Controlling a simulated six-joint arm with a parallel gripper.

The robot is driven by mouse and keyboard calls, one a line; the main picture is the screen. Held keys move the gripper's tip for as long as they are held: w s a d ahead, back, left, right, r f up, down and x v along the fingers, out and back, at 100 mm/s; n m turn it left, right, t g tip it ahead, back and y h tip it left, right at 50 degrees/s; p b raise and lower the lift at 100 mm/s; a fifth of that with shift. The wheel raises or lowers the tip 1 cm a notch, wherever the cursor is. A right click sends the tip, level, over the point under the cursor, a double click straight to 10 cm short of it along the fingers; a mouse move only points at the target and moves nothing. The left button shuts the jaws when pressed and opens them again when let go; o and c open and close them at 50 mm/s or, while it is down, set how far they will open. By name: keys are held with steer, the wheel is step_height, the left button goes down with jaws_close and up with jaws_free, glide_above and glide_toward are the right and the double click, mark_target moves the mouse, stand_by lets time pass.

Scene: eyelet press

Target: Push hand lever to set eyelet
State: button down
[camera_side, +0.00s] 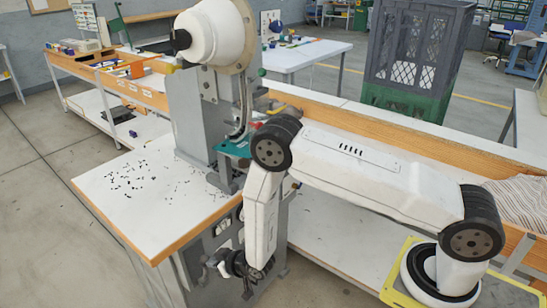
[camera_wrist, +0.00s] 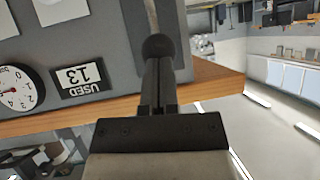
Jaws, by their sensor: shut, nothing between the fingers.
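The eyelet press (camera_side: 190,115) stands on the white-topped bench in the side view, with a grey column and a rounded white housing on top. In the wrist view the hand lever shows as a thin rod (camera_wrist: 152,15) ending in a dark ball knob (camera_wrist: 158,45). My gripper (camera_wrist: 158,64) is shut and empty, with its fingertips right at the knob. I cannot tell whether they touch it. In the side view my arm bends down in front of the press. The lever knob and the fingertips cannot be made out clearly there.
A round gauge (camera_wrist: 16,88) and a counter (camera_wrist: 82,80) sit on a grey panel beside my fingers. Small dark bits (camera_side: 125,178) lie scattered on the bench top. A grey and green crate (camera_side: 418,55) stands behind my arm.

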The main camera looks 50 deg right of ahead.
steer(key=shift+r, duration=0.75)
steer(key=shift+s, duration=0.15)
steer(key=s+f+v, duration=0.1)
steer(key=f+v, duration=0.1)
steer(key=v, duration=1.1)
steer(key=shift+s, duration=0.45)
steer(key=shift+f, duration=0.1)
stand_by(0.8)
steer(key=shift+w+d, duration=0.1)
stand_by(0.8)
